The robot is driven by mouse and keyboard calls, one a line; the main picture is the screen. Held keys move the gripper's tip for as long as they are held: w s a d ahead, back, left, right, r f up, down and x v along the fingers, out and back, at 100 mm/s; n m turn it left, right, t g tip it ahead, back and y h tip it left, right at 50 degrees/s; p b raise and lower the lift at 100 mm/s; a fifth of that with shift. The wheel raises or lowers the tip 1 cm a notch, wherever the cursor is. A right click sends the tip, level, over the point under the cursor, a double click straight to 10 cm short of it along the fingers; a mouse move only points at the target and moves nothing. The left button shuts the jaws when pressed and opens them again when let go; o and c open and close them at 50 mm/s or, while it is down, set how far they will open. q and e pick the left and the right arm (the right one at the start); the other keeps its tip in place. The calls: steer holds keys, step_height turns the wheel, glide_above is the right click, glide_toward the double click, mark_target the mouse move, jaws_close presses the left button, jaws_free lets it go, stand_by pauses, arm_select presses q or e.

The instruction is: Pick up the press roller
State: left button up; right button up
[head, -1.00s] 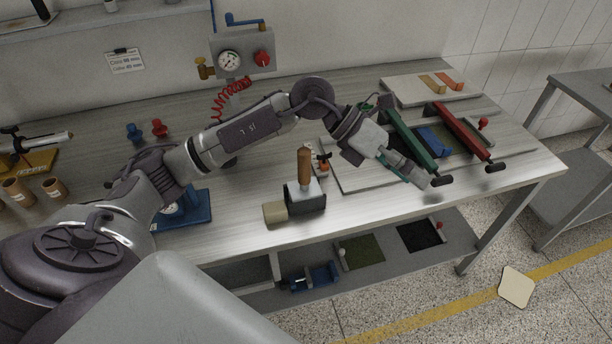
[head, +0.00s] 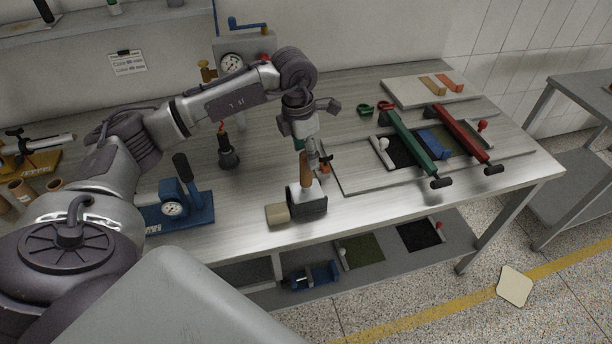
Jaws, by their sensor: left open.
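The press roller (head: 307,201) seems to be the dark block with a grey metal top and an upright wooden handle (head: 305,172). It stands near the front edge of the workbench. My left gripper (head: 313,158) is open and points down at the top of that handle. Its fingers overlap the handle's upper end in the head view, and I cannot tell whether they touch it. The gripper partly hides the red-and-white item behind the handle. My right gripper is not in view.
A beige block (head: 277,214) is close left of the roller. A blue gauge device (head: 186,204) and a dark upright tool (head: 228,155) stand further left. Green (head: 411,143) and red (head: 462,138) bars lie over boards at right. A gauge box (head: 246,48) stands behind.

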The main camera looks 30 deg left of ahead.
mark_target(306, 179)
arm_select(q)
step_height(306, 179, down, 5)
steer(key=p, duration=0.2)
steer(key=shift+w+r+p, duration=0.1)
steer(key=shift+p, duration=0.25)
steer(key=shift+f, duration=0.3)
steer(key=shift+w, duration=0.1)
jaws_close()
